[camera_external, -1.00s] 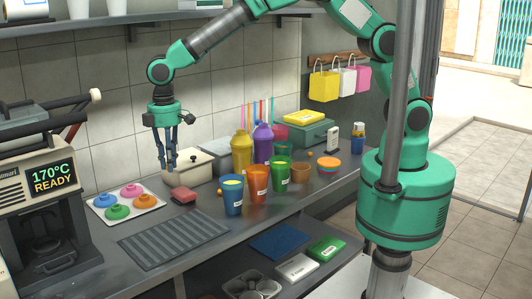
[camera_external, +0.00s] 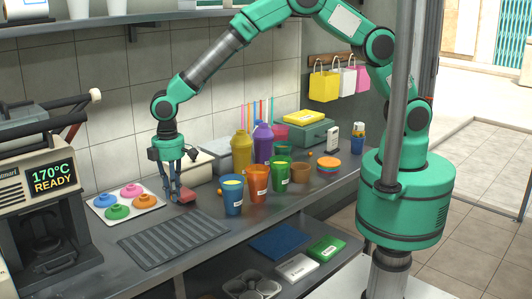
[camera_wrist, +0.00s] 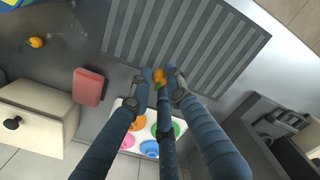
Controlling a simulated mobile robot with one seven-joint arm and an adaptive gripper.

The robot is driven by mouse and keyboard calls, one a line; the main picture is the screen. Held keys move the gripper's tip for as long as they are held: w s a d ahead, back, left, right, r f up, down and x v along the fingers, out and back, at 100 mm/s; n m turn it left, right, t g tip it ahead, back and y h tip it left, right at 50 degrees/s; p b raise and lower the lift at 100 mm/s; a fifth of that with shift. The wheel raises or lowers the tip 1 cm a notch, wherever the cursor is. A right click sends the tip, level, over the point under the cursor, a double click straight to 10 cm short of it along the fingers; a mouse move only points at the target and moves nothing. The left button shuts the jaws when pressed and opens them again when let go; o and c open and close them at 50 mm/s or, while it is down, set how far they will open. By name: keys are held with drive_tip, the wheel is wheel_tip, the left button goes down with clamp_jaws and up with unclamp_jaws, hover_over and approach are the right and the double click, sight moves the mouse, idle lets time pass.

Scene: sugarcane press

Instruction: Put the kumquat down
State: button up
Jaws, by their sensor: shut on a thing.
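The kumquat (camera_wrist: 158,76) is a small orange fruit between my fingertips in the wrist view, partly covered by them. My gripper (camera_wrist: 160,82) is shut on it. In the external view my gripper (camera_external: 177,200) points down, with its fingertips low over the counter by the far edge of the ribbed mat. The kumquat is too hidden there to make out. I cannot tell whether it touches the counter.
A red sponge-like block (camera_wrist: 88,87) lies close beside my fingers. A white tray with coloured lids (camera_external: 153,203) is to their left. Another orange fruit (camera_wrist: 36,42) lies near the blue cup (camera_external: 233,197). A cream box (camera_wrist: 38,108) stands behind. The ribbed mat (camera_external: 172,239) is bare.

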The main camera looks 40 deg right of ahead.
drive_tip(key=b, duration=0.1)
hover_over(177, 226)
drive_tip(key=shift+s+f, duration=0.1)
drive_tip(key=shift+f, duration=2.95)
drive_tip(key=shift+f, duration=0.1)
drive_tip(key=shift+f+b, duration=0.35)
drive_tip(key=shift+f, duration=1.45)
drive_tip(key=shift+f, duration=0.15)
drive_tip(key=o, duration=0.7)
wheel_tip(177, 226, up, 12)
drive_tip(key=shift+r+p, duration=0.15)
drive_tip(key=shift+p, duration=0.9)
drive_tip(key=shift+r, duration=0.1)
